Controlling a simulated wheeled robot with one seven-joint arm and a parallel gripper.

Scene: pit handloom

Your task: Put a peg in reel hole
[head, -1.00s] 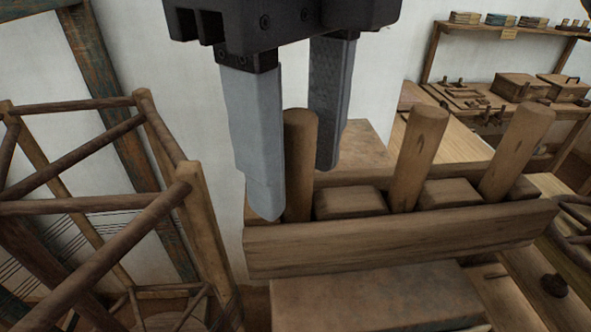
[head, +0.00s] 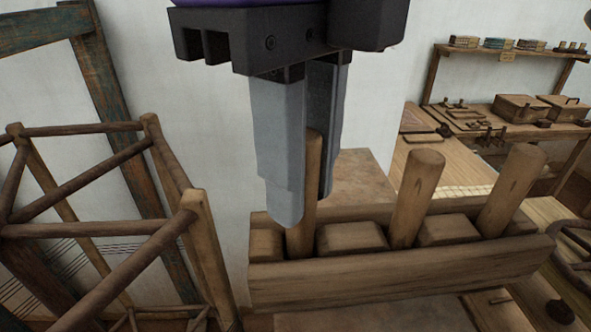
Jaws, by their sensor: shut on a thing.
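Three wooden pegs stand in a wooden rack (head: 400,272) in the head view. My gripper (head: 306,205) points down and is shut on the leftmost peg (head: 312,165), with one grey finger on its near left side and the other behind it. This peg's lower end is still between the rack's front and back boards. The middle peg (head: 417,195) and the right peg (head: 511,190) lean a little to the right. A wooden reel frame (head: 190,225) of posts and bars stands at the left. I cannot make out a hole in it.
A dark beam (head: 115,110) leans by the white wall at the left. A workbench (head: 470,150) with boxes and small tools stands at the back right, below a shelf (head: 510,52). A narrow gap lies between the reel frame and the rack.

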